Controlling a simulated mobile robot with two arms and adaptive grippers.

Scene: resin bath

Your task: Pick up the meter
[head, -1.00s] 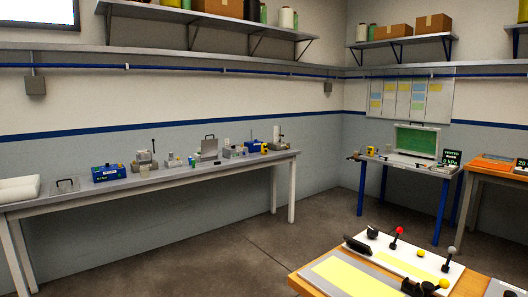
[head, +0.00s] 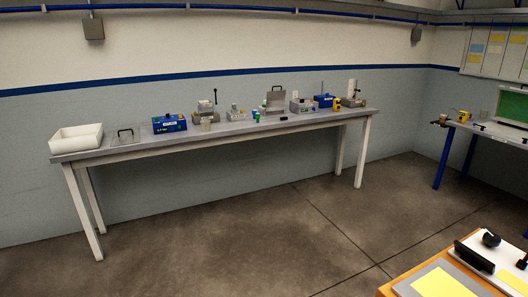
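No thing in view can be told for sure as the meter. A small yellow device (head: 337,104) stands near the right end of the long grey bench (head: 130,152). Another small yellow device (head: 462,116) stands on the blue-legged table (head: 452,124) at the right. Both are too small to read. A blue box (head: 169,124) with a pale label stands on the left part of the bench. Neither of my grippers is in view.
A white bin (head: 76,138) and a clear tray with a black handle (head: 125,138) sit at the bench's left end. An orange-edged table (head: 392,291) with a black object (head: 473,257) stands at lower right. The concrete floor (head: 250,225) before the bench is clear.

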